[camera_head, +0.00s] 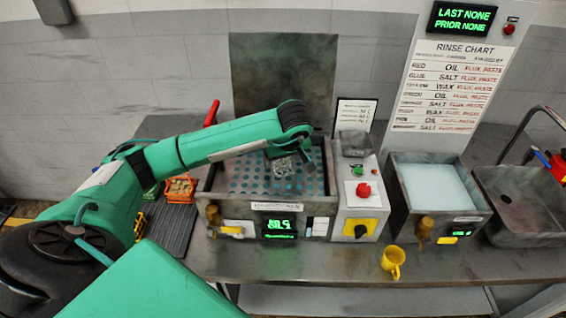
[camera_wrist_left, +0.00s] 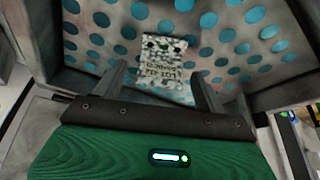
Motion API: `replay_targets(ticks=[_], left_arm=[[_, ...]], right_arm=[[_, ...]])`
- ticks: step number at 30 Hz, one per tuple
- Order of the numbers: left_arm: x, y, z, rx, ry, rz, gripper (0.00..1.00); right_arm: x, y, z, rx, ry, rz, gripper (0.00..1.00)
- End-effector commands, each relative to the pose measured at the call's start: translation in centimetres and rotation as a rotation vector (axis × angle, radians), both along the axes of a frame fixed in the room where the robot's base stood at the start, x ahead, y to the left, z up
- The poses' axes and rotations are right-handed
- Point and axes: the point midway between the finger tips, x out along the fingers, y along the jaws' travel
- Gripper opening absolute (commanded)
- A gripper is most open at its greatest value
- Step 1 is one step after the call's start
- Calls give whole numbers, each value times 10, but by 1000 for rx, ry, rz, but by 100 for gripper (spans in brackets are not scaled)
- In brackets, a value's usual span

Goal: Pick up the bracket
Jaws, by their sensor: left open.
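The bracket (camera_wrist_left: 163,52) is a small speckled grey-and-white piece with dark holes and lettering. It lies on the perforated floor of the open metal basin (camera_head: 325,207); in the head view the bracket (camera_head: 282,168) shows just below my left wrist. My left gripper (camera_wrist_left: 160,75) is open, pointing down into the basin, with one finger on either side of the bracket's near end in the wrist view. I cannot tell how far above it the fingertips are. In the head view my left gripper (camera_head: 290,152) is partly hidden by its own wrist. My right gripper does not show.
A control box (camera_head: 360,195) with a red button stands right of the basin, then a liquid-filled tank (camera_head: 433,187) and an empty sink (camera_head: 525,200). A yellow mug (camera_head: 393,262) stands at the bench front; an orange basket (camera_head: 181,190) is left.

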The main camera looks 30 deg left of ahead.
Motion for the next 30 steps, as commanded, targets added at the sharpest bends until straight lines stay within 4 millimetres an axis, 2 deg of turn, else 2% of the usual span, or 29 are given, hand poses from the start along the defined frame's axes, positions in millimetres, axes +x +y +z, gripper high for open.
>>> replay_targets(ticks=[7,15,17,25,30], left_arm=[[0,0,-2,-1,-1,0,73],[0,0,-1,-1,-1,0,20],[1,0,-1,-1,-2,0,13],[1,2,6,0,-2,1,13],[1,12,38,1,-5,11,13]], right_arm=[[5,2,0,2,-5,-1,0],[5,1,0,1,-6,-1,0],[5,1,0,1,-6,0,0],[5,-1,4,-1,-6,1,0],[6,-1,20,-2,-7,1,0]])
